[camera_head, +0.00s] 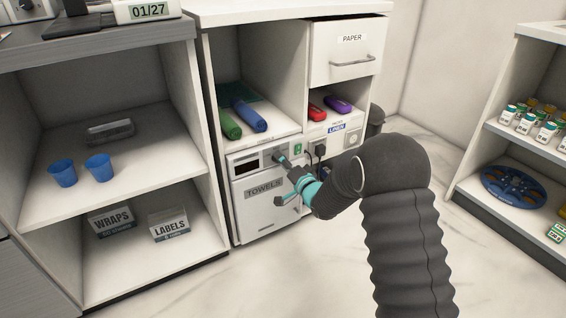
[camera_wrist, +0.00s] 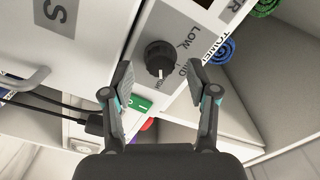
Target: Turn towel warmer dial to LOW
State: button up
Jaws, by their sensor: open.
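The towel warmer (camera_head: 242,197) is a white unit with a front marked TOWELS, low in the middle cabinet. A white pointer mark on the knob points toward the bottom of the picture, away from the word LOW (camera_wrist: 187,34). In the head view my gripper (camera_head: 284,162) hides most of the dial.
A green switch (camera_wrist: 139,103) sits beside the dial. Black plugs and cables (camera_head: 320,151) are to the right of the warmer. Rolled towels (camera_head: 249,115) lie on the shelf above it. The PAPER drawer (camera_head: 347,50) is shut.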

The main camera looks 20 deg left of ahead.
jog(key=shift+w+a, duration=0.2)
jog(key=shift+a, duration=0.05)
grip_shut()
jog(key=shift+n+b, duration=0.3)
jog(key=shift+b, duration=0.05)
jog(key=n, duration=0.7)
jog(key=n+b, duration=0.1)
jog(key=n, duration=0.7)
jog(key=n+b, duration=0.1)
jog(key=n, duration=0.7)
jog(key=shift+s+a, duration=0.25)
jog(key=shift+s, duration=0.05)
